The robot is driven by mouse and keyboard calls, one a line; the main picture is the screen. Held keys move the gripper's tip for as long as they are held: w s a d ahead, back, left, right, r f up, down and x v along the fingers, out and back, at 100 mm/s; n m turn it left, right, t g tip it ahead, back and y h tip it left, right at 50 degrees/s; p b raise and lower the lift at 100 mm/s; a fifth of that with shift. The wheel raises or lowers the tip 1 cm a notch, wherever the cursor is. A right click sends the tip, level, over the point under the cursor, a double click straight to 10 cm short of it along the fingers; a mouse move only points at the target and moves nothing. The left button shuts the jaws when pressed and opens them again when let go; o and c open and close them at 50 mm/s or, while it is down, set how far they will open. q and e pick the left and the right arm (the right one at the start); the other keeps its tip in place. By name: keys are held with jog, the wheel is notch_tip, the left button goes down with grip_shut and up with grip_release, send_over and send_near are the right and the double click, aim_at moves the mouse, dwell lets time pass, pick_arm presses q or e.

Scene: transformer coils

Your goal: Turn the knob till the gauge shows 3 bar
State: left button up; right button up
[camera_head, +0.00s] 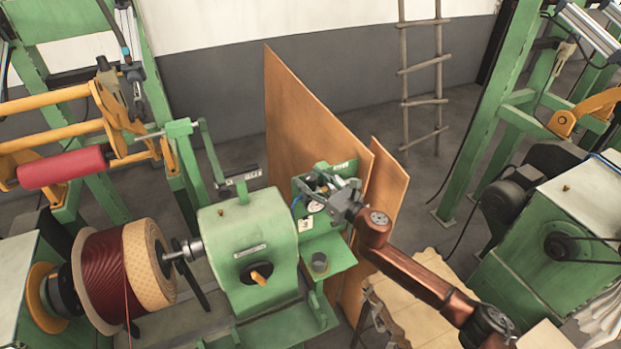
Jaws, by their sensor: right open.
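A small round white gauge (314,207) sits on the green bracket at the right end of the winding machine. Its needle and scale are too small to read. My right gripper (322,184) comes in from the right and is open, just above the gauge at the bracket. The regulator knob there is hidden or cannot be told apart from the gripper's fingers, so I cannot tell whether they touch it. A separate black and orange rotary handle (261,274) is on the front of the green machine housing (240,232). My left gripper is not in view.
A green back plate (334,173) rises behind the gripper. Tall brown boards (300,110) lean behind. A large wire spool (110,275) is at left, and a ladder (421,70) stands by the wall.

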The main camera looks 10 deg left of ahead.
jog(key=shift+c, duration=0.3)
jog(key=c, duration=1.1)
jog(key=shift+c, duration=0.2)
jog(key=shift+a+m+t+h, duration=0.1)
jog(key=shift+m+t+h, duration=0.2)
jog(key=m+t+h+p, duration=0.4)
jog(key=h, duration=0.1)
jog(key=shift+a+r, duration=0.1)
jog(key=shift+r, duration=0.05)
jog(key=m+h, duration=0.1)
jog(key=h, duration=0.1)
jog(key=m+t+h+p, duration=0.1)
jog(key=m+h, duration=0.1)
jog(key=shift+s+t, duration=0.1)
jog(key=shift+t, duration=0.2)
jog(key=m+h, duration=0.1)
jog(key=h, duration=0.1)
jog(key=m+h, duration=0.1)
jog(key=h, duration=0.1)
jog(key=shift+f+m, duration=0.2)
jog(key=shift+m, duration=0.1)
jog(key=shift+m+h+b, duration=0.65)
jog(key=shift+m+h, duration=0.85)
jog(key=shift+h, duration=1.3)
